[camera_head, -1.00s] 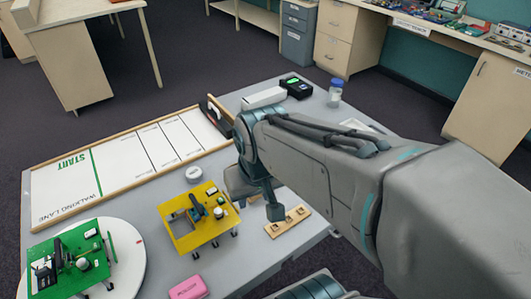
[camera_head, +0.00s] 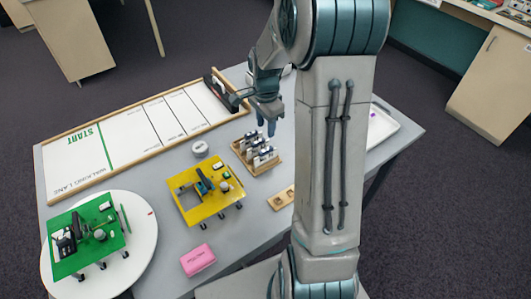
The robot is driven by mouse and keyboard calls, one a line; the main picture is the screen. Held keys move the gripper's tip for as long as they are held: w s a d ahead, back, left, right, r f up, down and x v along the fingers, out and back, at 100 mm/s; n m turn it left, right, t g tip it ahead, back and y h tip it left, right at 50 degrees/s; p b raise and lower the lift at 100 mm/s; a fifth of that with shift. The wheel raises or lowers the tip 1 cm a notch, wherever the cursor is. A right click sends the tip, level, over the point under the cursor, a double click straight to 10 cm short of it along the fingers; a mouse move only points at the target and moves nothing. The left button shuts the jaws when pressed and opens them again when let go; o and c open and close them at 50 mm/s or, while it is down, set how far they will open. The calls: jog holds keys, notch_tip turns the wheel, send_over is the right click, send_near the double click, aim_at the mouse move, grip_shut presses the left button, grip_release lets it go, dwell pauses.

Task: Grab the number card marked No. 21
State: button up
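No card marked No. 21 can be made out; no such number is readable. A small wooden rack (camera_head: 240,150) stands near the middle of the table, with several small white-and-dark upright pieces (camera_head: 262,154) in it; their markings are too small to read. My gripper (camera_head: 268,128) points down just behind the rack in the picture, seemingly above the table. Whether its fingers are apart is unclear at this size, and I see nothing held in it. My arm hides part of the table's right side.
A yellow walker board (camera_head: 212,208) and a pink block (camera_head: 198,260) lie left of my arm. A green board (camera_head: 85,235) sits on a white disc (camera_head: 135,252). The walking lane (camera_head: 130,135) lies behind. A white tray (camera_head: 383,125) is at the right, a wooden strip (camera_head: 281,198) in front.

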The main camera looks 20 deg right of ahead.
aim_at(266, 149)
notch_tip(266, 149, down, 14)
jog(key=b, duration=0.9)
grip_shut()
